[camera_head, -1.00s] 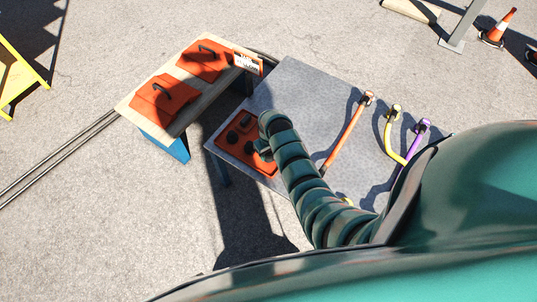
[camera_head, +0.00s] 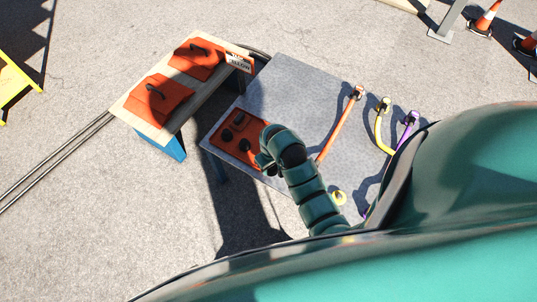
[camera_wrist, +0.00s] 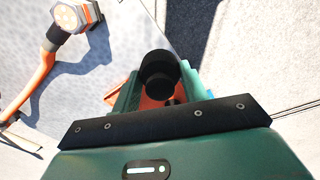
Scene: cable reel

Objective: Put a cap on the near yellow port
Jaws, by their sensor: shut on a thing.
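My gripper (camera_wrist: 155,95) is shut on a black cap (camera_wrist: 160,72), which shows between its fingers in the wrist view. In the head view my gripper (camera_head: 263,163) is at the near right edge of the orange cap tray (camera_head: 224,143), which holds several black caps. A small round yellow port (camera_head: 339,197) shows near the front of the grey table, right beside my arm. A second yellow port (camera_head: 383,104) tops a bent yellow pipe (camera_head: 381,135) farther back. I cannot tell how high the held cap is above the tray.
An orange pipe (camera_head: 338,127) and a purple pipe (camera_head: 407,130) rise from the grey table (camera_head: 290,95). The orange pipe's end (camera_wrist: 75,18) is at the upper left of the wrist view. A wooden bench (camera_head: 207,98) with two orange lids stands at left.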

